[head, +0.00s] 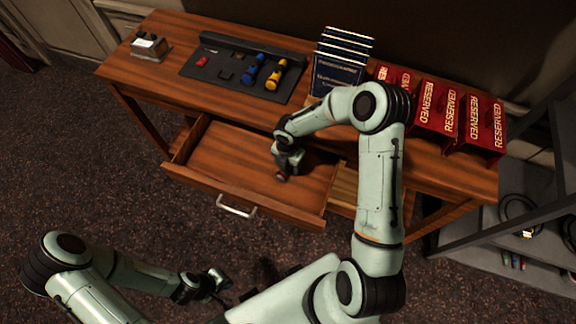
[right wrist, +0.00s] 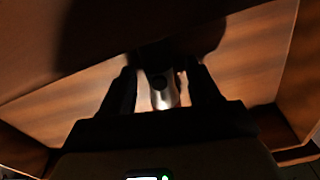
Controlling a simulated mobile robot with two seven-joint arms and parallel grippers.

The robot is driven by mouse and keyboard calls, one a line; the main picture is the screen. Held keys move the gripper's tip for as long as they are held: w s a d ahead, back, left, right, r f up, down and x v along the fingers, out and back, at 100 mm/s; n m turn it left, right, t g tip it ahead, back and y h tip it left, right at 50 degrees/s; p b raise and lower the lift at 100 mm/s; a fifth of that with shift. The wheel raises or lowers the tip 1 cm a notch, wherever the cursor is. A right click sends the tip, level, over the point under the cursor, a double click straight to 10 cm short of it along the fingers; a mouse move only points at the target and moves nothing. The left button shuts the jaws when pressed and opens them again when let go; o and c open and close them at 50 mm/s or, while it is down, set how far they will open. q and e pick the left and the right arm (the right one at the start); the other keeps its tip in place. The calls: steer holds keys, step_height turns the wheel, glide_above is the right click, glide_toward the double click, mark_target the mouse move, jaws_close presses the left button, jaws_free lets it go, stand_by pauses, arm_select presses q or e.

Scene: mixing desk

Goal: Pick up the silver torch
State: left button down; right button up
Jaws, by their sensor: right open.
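The silver torch (right wrist: 164,94) shows in the right wrist view as a short shiny cylinder with a dark upper end, on the wooden drawer floor. My right gripper (right wrist: 162,78) is open, with one dark finger on each side of the torch; I cannot tell whether either touches it. In the head view my right gripper (head: 283,172) is down inside the open drawer (head: 228,155) and mostly hides the torch. My left gripper (head: 217,285) is low over the floor in front of the desk, away from the torch; its finger opening is unclear.
The drawer's front panel and side walls surround my right gripper. A shelf (head: 480,240) stands right.

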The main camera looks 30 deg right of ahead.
jaws_close()
steer(key=shift+r, duration=0.15)
